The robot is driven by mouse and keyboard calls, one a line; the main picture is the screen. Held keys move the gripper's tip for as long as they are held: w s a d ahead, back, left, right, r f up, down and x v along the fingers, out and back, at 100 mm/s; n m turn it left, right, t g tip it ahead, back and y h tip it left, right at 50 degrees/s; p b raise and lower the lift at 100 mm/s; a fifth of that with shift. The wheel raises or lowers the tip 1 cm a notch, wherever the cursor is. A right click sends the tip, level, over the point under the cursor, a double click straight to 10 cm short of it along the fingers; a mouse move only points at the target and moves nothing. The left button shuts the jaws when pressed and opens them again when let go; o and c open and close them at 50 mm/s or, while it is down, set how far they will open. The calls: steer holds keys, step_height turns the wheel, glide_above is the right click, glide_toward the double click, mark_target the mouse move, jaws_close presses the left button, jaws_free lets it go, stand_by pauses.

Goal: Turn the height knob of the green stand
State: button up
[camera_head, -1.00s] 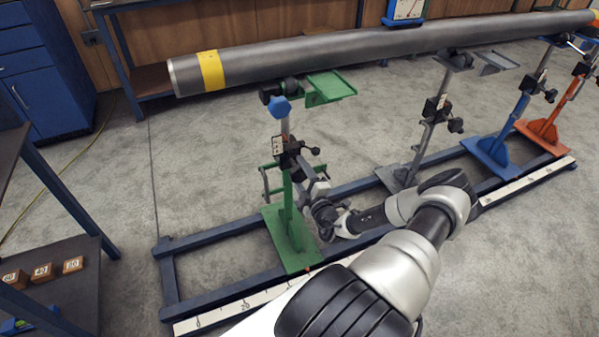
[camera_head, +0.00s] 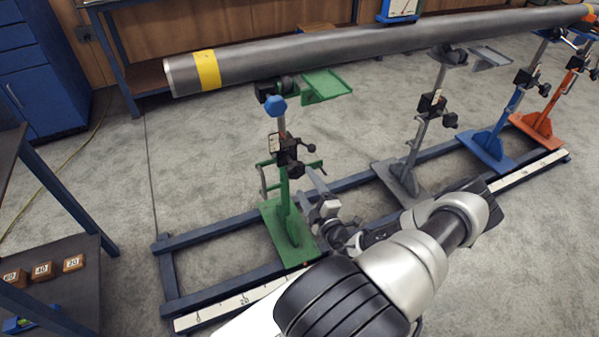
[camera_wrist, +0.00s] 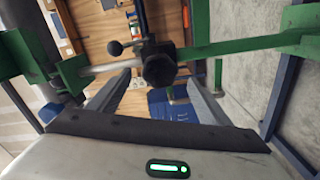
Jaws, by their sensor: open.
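The green stand (camera_head: 284,205) holds up the near left end of the grey pipe (camera_head: 300,52). A black clamp block (camera_head: 287,151) sits on its post. A lever with a ball end sticks out to the right, and a dark knob (camera_head: 298,170) sits just below. My gripper (camera_head: 317,188) is right of the post, below the clamp. Its fingers (camera_wrist: 160,80) are open on either side of the knob in the picture; I see no contact.
Green side bars (camera_wrist: 245,46) of the stand cross the wrist view near the fingers. A blue floor frame (camera_head: 215,289) with a white scale runs below. Grey (camera_head: 405,170), blue (camera_head: 495,143) and orange (camera_head: 545,122) stands are to the right. Numbered blocks (camera_head: 42,270) lie at lower left.

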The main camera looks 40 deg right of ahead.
steer(key=p+v, duration=0.1)
steer(key=v, duration=0.7)
steer(key=shift+s, duration=0.35)
